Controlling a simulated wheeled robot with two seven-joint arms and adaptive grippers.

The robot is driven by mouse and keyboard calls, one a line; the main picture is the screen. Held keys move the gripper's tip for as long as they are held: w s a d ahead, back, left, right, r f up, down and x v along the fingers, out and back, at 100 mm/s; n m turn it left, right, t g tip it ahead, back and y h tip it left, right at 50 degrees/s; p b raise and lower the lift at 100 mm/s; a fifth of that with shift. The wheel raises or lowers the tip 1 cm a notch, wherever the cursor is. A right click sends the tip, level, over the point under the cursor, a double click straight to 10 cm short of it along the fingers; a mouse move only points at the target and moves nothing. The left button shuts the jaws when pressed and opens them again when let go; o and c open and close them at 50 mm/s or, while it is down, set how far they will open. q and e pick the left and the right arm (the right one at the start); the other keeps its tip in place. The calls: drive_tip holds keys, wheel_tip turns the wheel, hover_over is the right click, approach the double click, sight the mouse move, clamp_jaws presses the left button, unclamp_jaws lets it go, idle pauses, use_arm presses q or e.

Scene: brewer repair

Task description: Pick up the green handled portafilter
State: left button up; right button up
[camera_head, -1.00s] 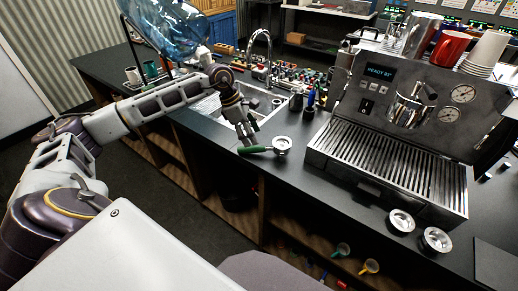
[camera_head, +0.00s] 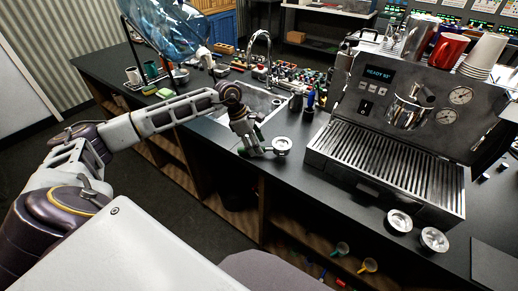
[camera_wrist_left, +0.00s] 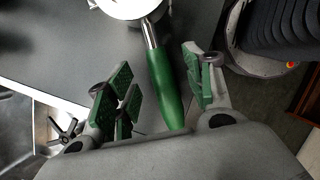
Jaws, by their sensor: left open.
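The portafilter (camera_head: 282,146) lies on the black counter in front of the sink, its round metal head to the right. In the left wrist view its green handle (camera_wrist_left: 165,82) runs between the finger pads, and its metal head is at the top edge. My left gripper (camera_head: 252,150) is over the handle, and in the head view it hides most of it. In the left wrist view my left gripper (camera_wrist_left: 160,92) is open, with gaps between the pads and the handle on both sides. My right gripper is not in view.
The espresso machine (camera_head: 395,130) stands to the right with its drip tray. Two small metal baskets, one of them here (camera_head: 399,220), sit at the counter's front. The sink (camera_head: 262,101) is behind my gripper.

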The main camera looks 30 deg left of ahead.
use_arm(q)
drive_tip(key=shift+x, duration=0.8)
drive_tip(key=shift+d+f, duration=0.1)
drive_tip(key=shift+f, duration=0.05)
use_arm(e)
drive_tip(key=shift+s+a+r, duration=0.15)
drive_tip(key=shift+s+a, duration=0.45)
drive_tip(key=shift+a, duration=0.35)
